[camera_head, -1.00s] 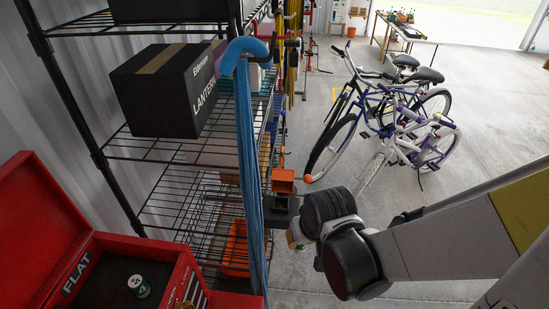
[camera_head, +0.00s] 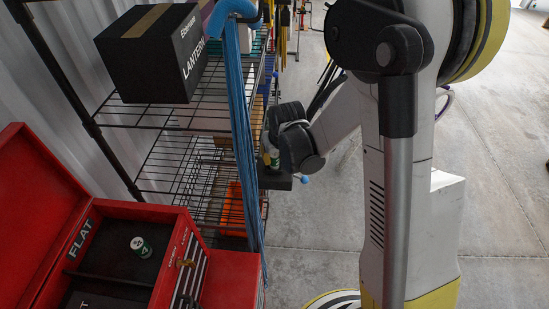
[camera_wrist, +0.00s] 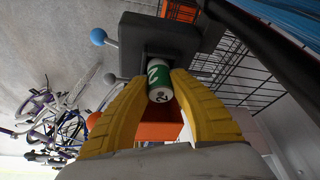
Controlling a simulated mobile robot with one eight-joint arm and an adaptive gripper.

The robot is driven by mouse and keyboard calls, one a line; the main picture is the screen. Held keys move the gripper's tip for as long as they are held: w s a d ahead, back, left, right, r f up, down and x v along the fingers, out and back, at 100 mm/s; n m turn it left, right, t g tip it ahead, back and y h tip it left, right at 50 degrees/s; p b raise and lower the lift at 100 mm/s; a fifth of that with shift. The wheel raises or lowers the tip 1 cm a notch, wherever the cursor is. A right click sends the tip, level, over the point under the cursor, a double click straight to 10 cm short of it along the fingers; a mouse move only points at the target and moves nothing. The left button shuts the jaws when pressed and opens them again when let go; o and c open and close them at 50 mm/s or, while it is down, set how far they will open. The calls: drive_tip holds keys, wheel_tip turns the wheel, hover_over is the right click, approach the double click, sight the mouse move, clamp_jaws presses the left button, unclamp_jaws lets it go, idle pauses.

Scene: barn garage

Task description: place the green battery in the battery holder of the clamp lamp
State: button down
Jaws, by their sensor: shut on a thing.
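A green and white battery (camera_wrist: 155,78) marked 2 is gripped between the yellow fingertips of my gripper (camera_wrist: 160,84). It also shows as a small green and white patch in the head view (camera_head: 273,159). In the head view the block (camera_head: 275,182) is partly hidden by my gripper. An orange part (camera_wrist: 158,131) shows below the battery.
A wire shelf (camera_head: 165,190) with a black lantern box (camera_head: 150,60) stands on the left. Blue cords (camera_head: 246,140) hang close beside my gripper. A red toolbox (camera_head: 215,280) at lower left holds another green and white battery (camera_head: 140,246). Bicycles (camera_wrist: 65,125) stand apart.

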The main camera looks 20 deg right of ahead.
drive_tip(key=shift+w+f, duration=0.1)
drive_tip(key=shift+f, duration=0.4)
drive_tip(key=c, duration=1.2)
unclamp_jaws()
drive_tip(key=shift+f, duration=0.15)
drive_tip(key=shift+c, duration=0.2)
drive_tip(key=shift+r, duration=0.2)
